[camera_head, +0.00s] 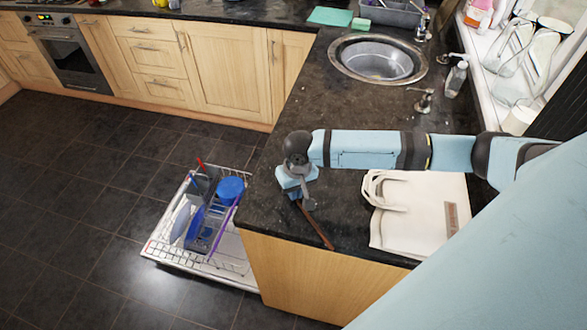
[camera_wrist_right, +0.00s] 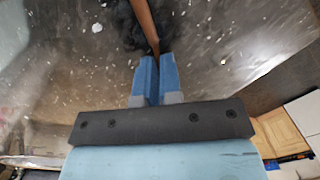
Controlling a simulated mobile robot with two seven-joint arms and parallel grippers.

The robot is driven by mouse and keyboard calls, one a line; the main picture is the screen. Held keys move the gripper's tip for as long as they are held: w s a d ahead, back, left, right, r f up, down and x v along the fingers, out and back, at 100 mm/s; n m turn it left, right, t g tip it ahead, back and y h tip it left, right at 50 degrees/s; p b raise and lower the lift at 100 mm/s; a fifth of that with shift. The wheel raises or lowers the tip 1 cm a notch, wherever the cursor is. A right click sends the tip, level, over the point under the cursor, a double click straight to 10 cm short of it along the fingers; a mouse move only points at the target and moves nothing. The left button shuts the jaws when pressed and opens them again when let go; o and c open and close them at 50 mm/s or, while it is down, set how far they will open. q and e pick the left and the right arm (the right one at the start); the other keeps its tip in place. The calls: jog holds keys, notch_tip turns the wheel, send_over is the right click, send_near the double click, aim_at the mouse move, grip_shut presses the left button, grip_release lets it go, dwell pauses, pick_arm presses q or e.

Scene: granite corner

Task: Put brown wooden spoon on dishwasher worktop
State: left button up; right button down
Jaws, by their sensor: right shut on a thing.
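The brown wooden spoon (camera_head: 317,228) shows in the head view at the near left corner of the dark granite worktop (camera_head: 285,222), its long thin part slanting down and right from my right gripper (camera_head: 299,197). My right gripper is shut on the spoon. In the right wrist view the spoon (camera_wrist_right: 146,22) runs up from between the blue fingertips (camera_wrist_right: 152,70), over the speckled stone surface. I cannot tell whether the spoon touches the worktop. The dishwasher stands open, its rack (camera_head: 243,257) pulled out left of the worktop. My left gripper is not in view.
A cream cloth bag (camera_head: 418,225) lies on the worktop right of the gripper. The sink (camera_head: 377,60), a tap (camera_head: 424,103) and a soap bottle (camera_head: 456,79) are farther back. The rack holds a blue cup (camera_head: 230,188) and plates. Worktop between gripper and sink is clear.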

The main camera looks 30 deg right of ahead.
jog(key=c, duration=1.2)
grip_release()
jog(key=shift+s+a, duration=0.1)
jog(key=r, duration=0.9)
jog(key=d+r, duration=0.1)
jog(key=r, duration=0.3)
jog(key=shift+d+r+b, duration=0.1)
jog(key=shift+r+b, duration=0.25)
